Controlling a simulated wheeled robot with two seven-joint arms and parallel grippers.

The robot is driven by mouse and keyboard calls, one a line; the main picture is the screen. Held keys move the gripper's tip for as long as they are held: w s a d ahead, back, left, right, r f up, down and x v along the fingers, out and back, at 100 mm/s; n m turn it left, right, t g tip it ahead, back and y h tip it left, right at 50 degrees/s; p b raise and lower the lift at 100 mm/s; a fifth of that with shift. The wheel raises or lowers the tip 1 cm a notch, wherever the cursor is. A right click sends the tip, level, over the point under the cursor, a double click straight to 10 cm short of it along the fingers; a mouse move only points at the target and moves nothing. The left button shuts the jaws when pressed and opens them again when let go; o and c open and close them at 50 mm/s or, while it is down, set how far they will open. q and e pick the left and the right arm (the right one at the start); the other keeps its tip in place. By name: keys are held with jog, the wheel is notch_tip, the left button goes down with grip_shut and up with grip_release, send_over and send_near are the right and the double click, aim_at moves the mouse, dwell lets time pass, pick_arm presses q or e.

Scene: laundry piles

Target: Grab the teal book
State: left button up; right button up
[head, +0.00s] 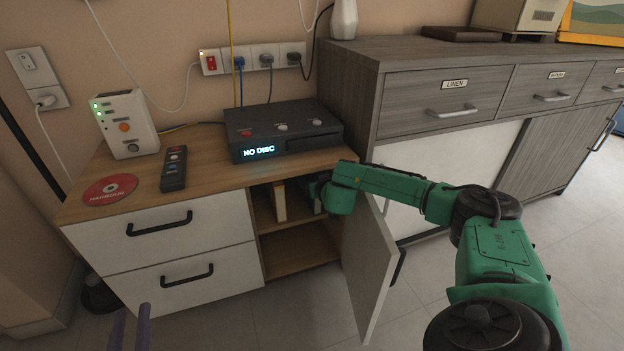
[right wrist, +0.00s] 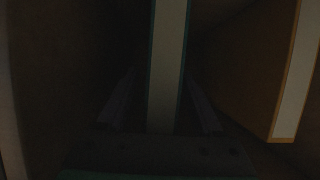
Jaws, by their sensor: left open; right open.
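The teal book (right wrist: 167,65) stands upright in the dark right wrist view, its pale page edge framed by thin teal covers. My right gripper (right wrist: 162,105) is open, with one finger on each side of this book. Whether the fingers touch it is too dark to tell. In the head view my green right arm reaches into the upper compartment of the low cabinet, and the gripper itself is mostly hidden there. My left gripper (head: 131,328) is open and empty at the bottom left, in front of the drawers.
An orange-covered book (right wrist: 290,75) stands to the right of the teal one; it also shows in the compartment (head: 279,201). The cabinet door (head: 370,265) hangs open beside my right arm. A disc player (head: 285,130), remote (head: 174,168) and red disc (head: 110,188) lie on top.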

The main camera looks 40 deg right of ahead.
grip_shut()
dwell(1.4)
